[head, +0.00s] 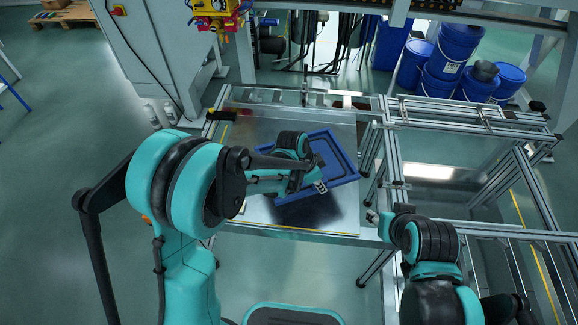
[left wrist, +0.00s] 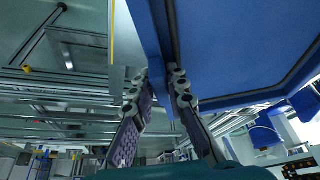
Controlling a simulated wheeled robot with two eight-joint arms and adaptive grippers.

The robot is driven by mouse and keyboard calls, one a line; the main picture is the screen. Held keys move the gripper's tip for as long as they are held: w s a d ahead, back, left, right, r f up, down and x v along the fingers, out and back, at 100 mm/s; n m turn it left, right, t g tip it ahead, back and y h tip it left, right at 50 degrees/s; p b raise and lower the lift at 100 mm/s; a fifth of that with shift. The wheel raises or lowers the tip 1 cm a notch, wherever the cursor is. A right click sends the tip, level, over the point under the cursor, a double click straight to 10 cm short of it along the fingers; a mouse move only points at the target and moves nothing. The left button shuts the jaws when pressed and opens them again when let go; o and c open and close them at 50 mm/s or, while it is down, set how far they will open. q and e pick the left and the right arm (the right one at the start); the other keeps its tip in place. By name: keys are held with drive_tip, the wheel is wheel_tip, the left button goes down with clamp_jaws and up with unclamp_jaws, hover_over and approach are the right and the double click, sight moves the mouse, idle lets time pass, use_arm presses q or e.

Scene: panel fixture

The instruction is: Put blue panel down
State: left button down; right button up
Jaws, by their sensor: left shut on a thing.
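The blue panel (head: 338,158) is a flat rectangular piece with a raised rim. In the head view it is over the metal tabletop (head: 340,215), turned at an angle to the table's edges. I cannot tell whether it touches the top. My left gripper (head: 320,186) is shut on the panel's near edge, and my arm hides part of its left side. In the left wrist view, the two fingers (left wrist: 163,88) are on either side of the panel's rim, and the panel (left wrist: 235,45) fills the upper right. My right arm is at the lower right of the head view; its jaws do not show clearly.
An aluminium frame (head: 470,110) stands right of the tabletop. Blue buckets (head: 455,48) are stacked behind it. A grey cabinet (head: 150,45) stands at the back left. Bare tabletop shows in front of the panel.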

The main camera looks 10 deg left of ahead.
use_arm(q)
drive_tip(key=s+d+f+m+g, duration=0.1)
drive_tip(key=d+f+m+g, duration=0.15)
drive_tip(key=d+m, duration=0.4)
drive_tip(key=n+b, duration=0.1)
drive_tip(key=b, duration=0.4)
hover_over(312, 216)
drive_tip(key=a, duration=0.1)
drive_tip(key=shift+t+h, duration=0.25)
drive_tip(key=shift+h, duration=0.05)
drive_tip(key=f, duration=0.8)
drive_tip(key=shift+a, duration=0.2)
drive_tip(key=shift+f+b, duration=0.85)
drive_tip(key=shift+f, duration=1.2)
drive_tip(key=shift+f, duration=0.2)
drive_tip(key=c, duration=1.5)
unclamp_jaws()
drive_tip(key=shift+r, duration=0.1)
